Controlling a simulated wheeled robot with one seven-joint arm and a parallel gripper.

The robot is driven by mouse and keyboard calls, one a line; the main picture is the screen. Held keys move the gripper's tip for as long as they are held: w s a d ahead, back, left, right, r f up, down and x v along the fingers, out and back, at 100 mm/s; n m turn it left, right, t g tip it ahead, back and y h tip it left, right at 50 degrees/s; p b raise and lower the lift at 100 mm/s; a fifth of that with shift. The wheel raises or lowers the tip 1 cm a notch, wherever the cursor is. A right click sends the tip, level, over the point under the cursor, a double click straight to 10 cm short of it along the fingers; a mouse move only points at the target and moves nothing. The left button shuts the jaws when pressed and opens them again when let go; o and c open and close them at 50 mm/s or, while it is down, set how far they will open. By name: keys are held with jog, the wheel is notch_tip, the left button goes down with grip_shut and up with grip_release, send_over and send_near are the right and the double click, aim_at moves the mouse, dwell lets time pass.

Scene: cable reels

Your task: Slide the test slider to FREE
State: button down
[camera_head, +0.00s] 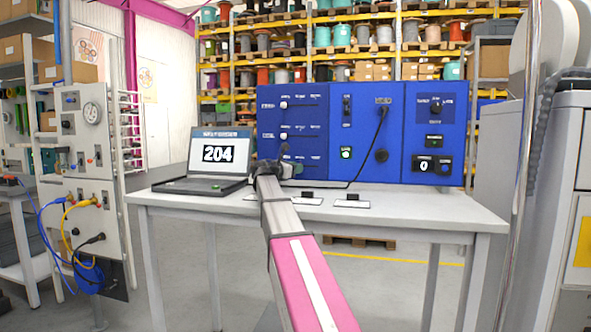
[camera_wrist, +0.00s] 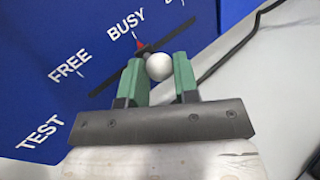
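The test slider's pale round knob (camera_wrist: 159,67) sits between the green fingers of my gripper (camera_wrist: 160,82) in the wrist view, with both fingers close against it. Its red pointer (camera_wrist: 140,43) is under the BUSY label (camera_wrist: 127,26). The FREE label (camera_wrist: 70,66) is farther left along the dark slot (camera_wrist: 105,84), and TEST (camera_wrist: 40,132) is printed at lower left. In the head view my gripper (camera_head: 283,160) is at the lowest slider row of the blue panel (camera_head: 310,112) and hides that knob.
Two upper sliders are above my gripper. A dark cable (camera_head: 378,130) hangs from the panel to the right. Small label plates (camera_head: 352,202) lie on the table.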

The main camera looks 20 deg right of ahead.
jog(key=shift+w+a, duration=0.65)
jog(key=shift+a, duration=0.3)
jog(key=shift+w+a, duration=0.65)
jog(key=shift+a, duration=0.3)
jog(key=shift+w+a, duration=0.65)
jog(key=shift+a, duration=0.3)
jog(key=c, duration=0.9)
grip_release()
jog(key=shift+a, duration=0.1)
jog(key=shift+o, duration=0.2)
jog(key=shift+a, duration=0.1)
jog(key=v, duration=1)
jog(key=shift+s+a, duration=0.15)
jog(key=shift+a, duration=0.1)
